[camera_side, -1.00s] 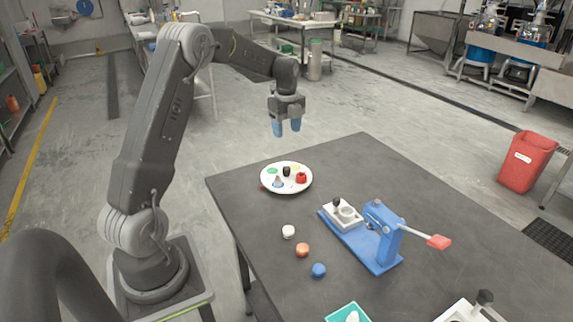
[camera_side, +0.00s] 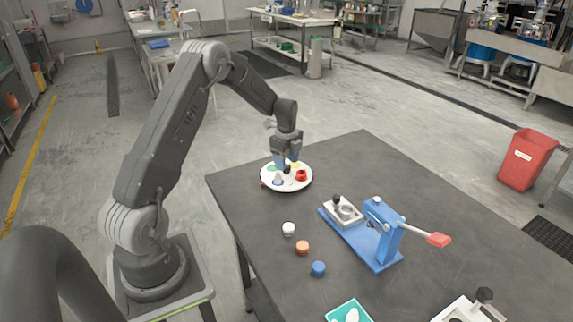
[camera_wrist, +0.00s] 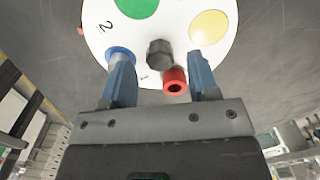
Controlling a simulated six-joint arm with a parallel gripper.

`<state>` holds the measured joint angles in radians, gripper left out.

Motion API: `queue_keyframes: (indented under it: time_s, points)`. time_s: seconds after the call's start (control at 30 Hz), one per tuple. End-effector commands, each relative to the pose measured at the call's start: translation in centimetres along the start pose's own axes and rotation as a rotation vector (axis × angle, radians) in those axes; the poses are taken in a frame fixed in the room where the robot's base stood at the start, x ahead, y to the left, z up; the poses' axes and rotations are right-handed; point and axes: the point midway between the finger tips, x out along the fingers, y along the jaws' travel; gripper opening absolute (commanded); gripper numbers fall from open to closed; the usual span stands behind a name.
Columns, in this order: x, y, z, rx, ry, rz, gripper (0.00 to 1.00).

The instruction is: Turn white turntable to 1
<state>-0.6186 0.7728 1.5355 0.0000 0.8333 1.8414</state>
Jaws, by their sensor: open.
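The white turntable (camera_side: 271,184) is a round disc at the far left corner of the table. In the wrist view the turntable (camera_wrist: 97,36) carries green and yellow discs, a red hollow piece (camera_wrist: 175,81), a blue-based grey piece (camera_wrist: 121,54) and a dark knob (camera_wrist: 160,53) at its middle. The printed numbers 2 and 1 show on it. My gripper (camera_wrist: 161,76) is open, with blue fingers low over the turntable. The knob and red piece show between the fingers, and the left finger overlaps the blue-based piece. Contact cannot be told.
A blue press (camera_side: 385,235) with a red-tipped lever stands right of the turntable. White (camera_side: 288,229), orange (camera_side: 302,248) and blue (camera_side: 318,268) knobs sit in front. A teal tray (camera_side: 335,309) lies at the near edge. The table's back right is clear.

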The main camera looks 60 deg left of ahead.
Motion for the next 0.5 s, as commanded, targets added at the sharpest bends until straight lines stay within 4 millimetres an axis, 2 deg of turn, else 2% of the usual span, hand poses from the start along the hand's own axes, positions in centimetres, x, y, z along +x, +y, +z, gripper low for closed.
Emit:
queue_keyframes:
  time_s: [0.2,0.47,0.5]
  points:
    - [1.46,0.01,0.00,0.000,0.000,0.000,0.55]
    - [1.55,0.01,0.00,0.000,0.000,0.000,0.55]
    - [1.55,0.01,-0.01,0.001,0.000,0.000,0.52]
